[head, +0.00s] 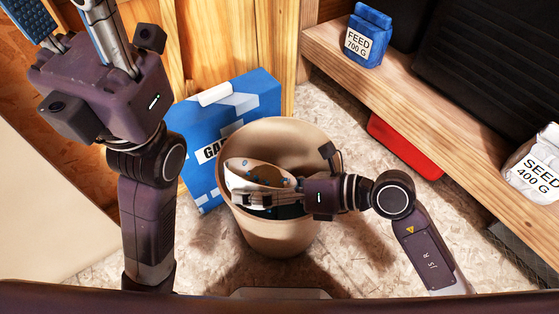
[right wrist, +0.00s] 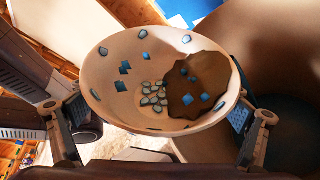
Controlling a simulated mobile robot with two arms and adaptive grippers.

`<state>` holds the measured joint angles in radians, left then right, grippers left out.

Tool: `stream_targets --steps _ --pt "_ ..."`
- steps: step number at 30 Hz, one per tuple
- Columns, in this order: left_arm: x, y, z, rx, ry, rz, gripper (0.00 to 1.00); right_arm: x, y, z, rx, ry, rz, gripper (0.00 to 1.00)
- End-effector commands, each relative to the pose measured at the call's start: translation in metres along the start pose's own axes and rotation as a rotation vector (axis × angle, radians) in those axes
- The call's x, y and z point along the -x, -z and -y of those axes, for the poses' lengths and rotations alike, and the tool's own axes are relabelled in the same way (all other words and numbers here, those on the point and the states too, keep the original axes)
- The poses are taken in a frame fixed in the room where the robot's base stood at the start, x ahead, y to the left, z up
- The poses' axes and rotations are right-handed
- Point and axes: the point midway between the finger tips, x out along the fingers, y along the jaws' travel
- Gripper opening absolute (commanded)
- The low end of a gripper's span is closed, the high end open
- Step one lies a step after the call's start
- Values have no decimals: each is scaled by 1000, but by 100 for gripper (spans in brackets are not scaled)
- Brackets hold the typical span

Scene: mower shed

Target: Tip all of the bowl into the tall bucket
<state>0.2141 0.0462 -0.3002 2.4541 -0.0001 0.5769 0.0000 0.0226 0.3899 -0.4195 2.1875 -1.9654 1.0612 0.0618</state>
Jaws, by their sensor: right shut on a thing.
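The tall bucket (head: 278,238) is beige and stands upright on the floor in the head view. The bowl (head: 240,189) is pale, with blue marks, and is over or inside the bucket's mouth; its exact height is unclear. My right gripper (head: 250,197) is shut on the bowl, which also shows in the right wrist view (right wrist: 112,75). Several small grey pieces (right wrist: 153,98) lie in it beside a brown, ragged-edged patch (right wrist: 200,80), which may be contents or shadow. My left gripper (head: 78,22) is empty at the top left, fingers spread, tips cut off.
A blue box (head: 205,115) stands behind the bucket against the wooden wall.

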Motion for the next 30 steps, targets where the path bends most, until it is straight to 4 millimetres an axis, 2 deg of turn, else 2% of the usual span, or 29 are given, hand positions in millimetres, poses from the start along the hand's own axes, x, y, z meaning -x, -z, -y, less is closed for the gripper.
stream_targets --steps 30 --pt "-1 1 0 -1 -2 -6 38 4 -10 -3 -99 -43 -11 53"
